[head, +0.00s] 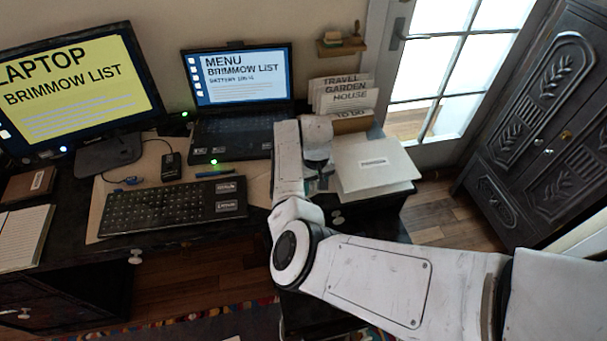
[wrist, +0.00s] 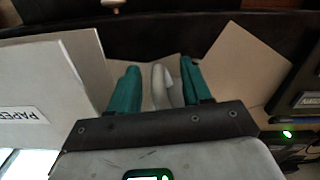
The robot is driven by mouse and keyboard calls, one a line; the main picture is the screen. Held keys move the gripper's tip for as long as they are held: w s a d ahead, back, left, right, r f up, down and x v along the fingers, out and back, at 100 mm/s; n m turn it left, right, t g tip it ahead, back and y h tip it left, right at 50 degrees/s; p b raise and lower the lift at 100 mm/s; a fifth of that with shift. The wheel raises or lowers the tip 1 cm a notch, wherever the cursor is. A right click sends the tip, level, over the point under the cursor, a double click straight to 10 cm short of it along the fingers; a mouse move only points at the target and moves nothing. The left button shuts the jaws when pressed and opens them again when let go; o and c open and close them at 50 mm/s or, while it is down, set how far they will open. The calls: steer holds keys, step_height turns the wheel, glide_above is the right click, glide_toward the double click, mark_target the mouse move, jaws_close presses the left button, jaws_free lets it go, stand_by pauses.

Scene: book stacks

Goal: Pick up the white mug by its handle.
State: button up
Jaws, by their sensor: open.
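The white mug (wrist: 161,86) shows only in part in the wrist view, as a pale curved piece between the fingers of my gripper (wrist: 158,70). The two teal fingers stand apart on either side of it, with a gap showing. The palm hides the rest of the mug, and I cannot tell handle from body. In the head view my gripper (head: 321,182) points down at the desk, left of a white folder (head: 375,163). I cannot make out the mug there, behind my arm and hand.
A white paper box or folder (wrist: 40,85) lies close to the left of the fingers in the wrist view. A laptop (head: 240,85) and a keyboard (head: 165,205) are left of my arm in the head view. Upright labelled folders (head: 342,95) stand behind.

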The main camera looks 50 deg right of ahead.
jaws_close()
stand_by(0.3)
steer(key=shift+r, duration=0.2)
